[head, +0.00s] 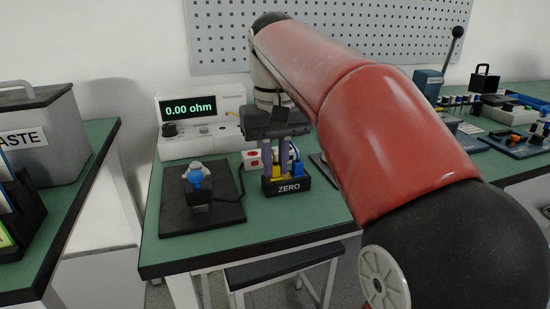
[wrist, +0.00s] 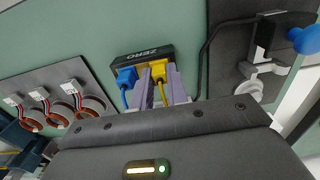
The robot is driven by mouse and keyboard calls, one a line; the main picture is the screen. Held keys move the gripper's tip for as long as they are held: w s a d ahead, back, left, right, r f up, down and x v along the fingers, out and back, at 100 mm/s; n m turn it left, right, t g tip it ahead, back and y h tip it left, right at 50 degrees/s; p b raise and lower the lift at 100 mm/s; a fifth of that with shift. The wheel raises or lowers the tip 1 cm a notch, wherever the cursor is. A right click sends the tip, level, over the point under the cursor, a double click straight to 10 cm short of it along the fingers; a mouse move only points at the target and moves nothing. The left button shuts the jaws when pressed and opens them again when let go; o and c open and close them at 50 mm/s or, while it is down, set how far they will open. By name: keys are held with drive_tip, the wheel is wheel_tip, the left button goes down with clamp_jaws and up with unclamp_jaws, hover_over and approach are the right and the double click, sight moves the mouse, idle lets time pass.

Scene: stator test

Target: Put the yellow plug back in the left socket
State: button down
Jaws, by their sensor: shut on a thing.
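The yellow plug (wrist: 156,69) is between the two purple fingers of my gripper (wrist: 161,82), which is shut on it. Its front end meets the black block marked ZERO (wrist: 141,55); I cannot tell how deep it sits. The blue plug (wrist: 125,77) is at the same block, beside the yellow one. In the head view my gripper (head: 276,164) points down at the ZERO block (head: 289,186). The yellow plug (head: 276,173) shows low between the fingers, with the blue plug (head: 297,170) to its right. I cannot make out a left socket on the meter.
A white meter (head: 202,118) reading 0.00 ohm stands behind. A black plate (head: 180,218) with a blue-knobbed fixture (head: 198,184) lies left of the block. A white box with a red mark (head: 252,159) is close behind. The wrist view shows several copper coils (wrist: 92,104) on a grey plate.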

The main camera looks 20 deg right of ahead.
sight(275, 162)
drive_tip(key=c, duration=1.3)
unclamp_jaws()
drive_tip(key=shift+r, duration=0.1)
wheel_tip(275, 162, up, 8)
drive_tip(key=shift+f, duration=0.2)
